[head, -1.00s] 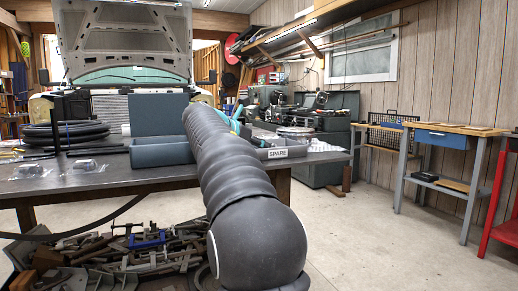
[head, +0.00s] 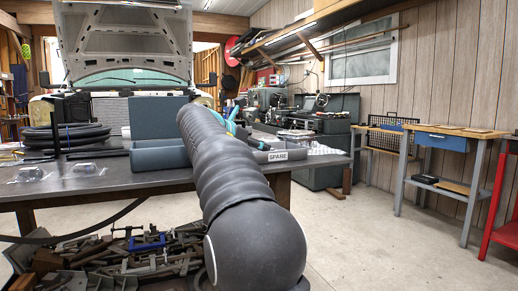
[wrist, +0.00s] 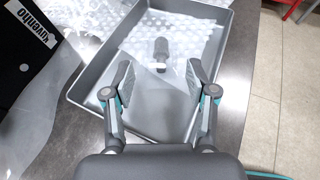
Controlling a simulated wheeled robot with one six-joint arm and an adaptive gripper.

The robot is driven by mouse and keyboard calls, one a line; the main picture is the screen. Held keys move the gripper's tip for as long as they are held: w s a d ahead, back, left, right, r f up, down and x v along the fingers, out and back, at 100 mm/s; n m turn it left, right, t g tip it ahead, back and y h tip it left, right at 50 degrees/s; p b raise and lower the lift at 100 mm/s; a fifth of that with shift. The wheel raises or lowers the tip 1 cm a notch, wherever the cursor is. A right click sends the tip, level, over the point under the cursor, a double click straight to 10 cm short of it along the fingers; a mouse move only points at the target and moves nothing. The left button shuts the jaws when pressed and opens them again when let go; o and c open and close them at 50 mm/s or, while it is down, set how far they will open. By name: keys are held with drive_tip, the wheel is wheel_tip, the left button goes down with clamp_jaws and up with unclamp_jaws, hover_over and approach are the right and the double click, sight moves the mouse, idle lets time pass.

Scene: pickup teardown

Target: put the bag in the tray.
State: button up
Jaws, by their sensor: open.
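A clear plastic bag (wrist: 187,54) with a dark cylindrical part and a small white band in it lies inside the grey tray (wrist: 240,62) in the wrist view. In the head view the tray (head: 300,153) carries a SPARE label and is partly hidden behind my arm. My gripper (wrist: 157,82) is open over the tray, its fingers apart on either side of the bag's near part. Nothing shows held between the fingers. In the head view the gripper is mostly hidden by my arm.
Bubble wrap (wrist: 98,17) lies left of the tray, near a black item with white lettering (wrist: 28,45). Two clear packs (head: 30,173) and coiled black hose (head: 68,134) are on the left of the dark table (head: 120,184). Concrete floor is open at right.

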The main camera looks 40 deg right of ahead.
drive_tip(key=p+v, duration=0.1)
drive_tip(key=v, duration=0.9)
drive_tip(key=shift+a+r, duration=0.15)
drive_tip(key=shift+a, duration=0.1)
